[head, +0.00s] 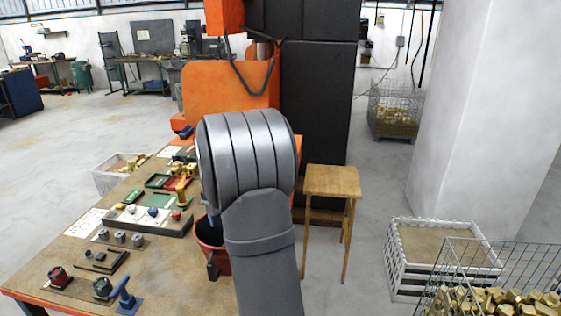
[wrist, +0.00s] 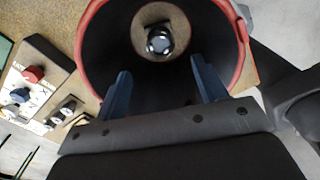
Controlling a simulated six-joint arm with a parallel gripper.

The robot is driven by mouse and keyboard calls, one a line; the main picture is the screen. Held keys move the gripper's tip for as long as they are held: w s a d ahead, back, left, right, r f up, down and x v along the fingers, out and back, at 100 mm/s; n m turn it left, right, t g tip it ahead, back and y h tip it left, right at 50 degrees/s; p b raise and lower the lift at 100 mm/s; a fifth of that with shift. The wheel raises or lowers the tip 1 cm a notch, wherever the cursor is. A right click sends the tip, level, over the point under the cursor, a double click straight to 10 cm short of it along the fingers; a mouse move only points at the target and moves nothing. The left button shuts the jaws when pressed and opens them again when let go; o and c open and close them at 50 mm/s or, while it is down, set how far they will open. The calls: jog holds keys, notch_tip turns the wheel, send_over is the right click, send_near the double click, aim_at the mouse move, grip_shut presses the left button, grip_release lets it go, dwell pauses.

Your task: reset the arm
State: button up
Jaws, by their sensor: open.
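My gripper (wrist: 160,84) is open in the wrist view, with its two blue fingers wide apart and nothing between them. It points at the mouth of a red-rimmed bucket (wrist: 83,45) with dark inner walls. A small dark and metallic object (wrist: 160,40) shows against the round brown area at the bucket's bottom. My gripper is not clearly visible in the head view.
The workbench (head: 150,270) at left carries a block with coloured knobs (head: 150,217), trays and small tools. A wooden stool (head: 332,180) stands right of my arm. A white crate (head: 440,260) and a wire basket of brass pieces (head: 490,295) stand at right. Open floor lies between.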

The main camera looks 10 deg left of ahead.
notch_tip(320, 180, down, 10)
jog(key=shift+f, duration=0.25)
jog(key=shift+r, duration=1.6)
jog(key=shift+f, duration=1.4)
jog(key=shift+r, duration=7.65)
jog(key=s+a+f+n, duration=0.1)
jog(key=s+a, duration=0.3)
jog(key=a, duration=0.5)
jog(key=s+a+f+n, duration=0.1)
jog(key=s+a, duration=0.3)
jog(key=a, duration=0.6)
jog(key=s+a+f+n, duration=0.1)
jog(key=s+a+n, duration=0.1)
jog(key=s+a, duration=0.3)
jog(key=a, duration=0.4)
jog(key=shift+a+f+n, duration=0.15)
jog(key=shift+n, duration=0.15)
